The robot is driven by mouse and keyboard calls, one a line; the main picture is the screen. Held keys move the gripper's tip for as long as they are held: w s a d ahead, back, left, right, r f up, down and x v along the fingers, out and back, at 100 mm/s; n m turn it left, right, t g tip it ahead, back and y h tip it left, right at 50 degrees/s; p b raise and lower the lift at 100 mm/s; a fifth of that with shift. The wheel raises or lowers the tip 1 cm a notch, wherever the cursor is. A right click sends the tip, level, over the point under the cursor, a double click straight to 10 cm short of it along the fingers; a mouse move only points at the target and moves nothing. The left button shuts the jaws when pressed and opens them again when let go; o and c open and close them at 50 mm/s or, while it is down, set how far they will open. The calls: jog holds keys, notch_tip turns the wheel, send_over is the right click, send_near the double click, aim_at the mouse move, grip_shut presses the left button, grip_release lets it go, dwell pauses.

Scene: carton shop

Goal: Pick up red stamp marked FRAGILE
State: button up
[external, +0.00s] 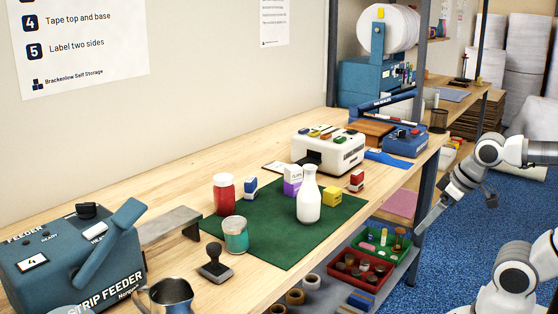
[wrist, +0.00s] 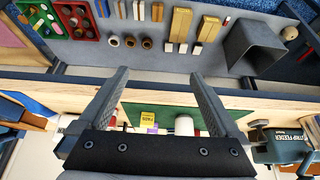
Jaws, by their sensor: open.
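A small red and white block (external: 357,180), which looks like the red stamp, stands at the right edge of the green mat (external: 285,245), just behind a yellow block (external: 332,194). I cannot read its marking. In the wrist view a small red patch (wrist: 113,122) left of the yellow block (wrist: 148,125) seems to be the same stamp, partly hidden by my finger. My gripper (external: 428,217) is open and empty, off the table's front edge and apart from the stamp. In the wrist view its two fingers (wrist: 159,75) are spread wide.
A white bottle (external: 309,197) stands close in front of the blocks. A purple and white block (external: 292,186), red jar (external: 224,194), teal jar (external: 235,235) and black-handled stamp (external: 214,264) are nearby. A white machine (external: 328,149) stands behind. Bins (external: 359,267) lie on the lower shelf.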

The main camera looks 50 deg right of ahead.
jog(key=t+h+p, duration=0.1)
jog(key=t+p, duration=0.6)
jog(key=p, duration=0.1)
send_near(361, 179)
jog(key=x, duration=0.5)
jog(key=shift+w+a, duration=0.15)
jog(key=shift+w, duration=0.1)
jog(key=shift+w+d+f+t+y, duration=0.3)
jog(key=shift+w+d+f+y, duration=0.1)
jog(key=shift+w, duration=0.1)
jog(key=shift+w+f, duration=0.35)
jog(key=shift+w, duration=0.25)
jog(key=b+x, duration=0.1)
jog(key=x, duration=0.5)
jog(key=shift+w+r, duration=0.15)
jog(key=shift+w, duration=0.1)
jog(key=c, duration=1.5)
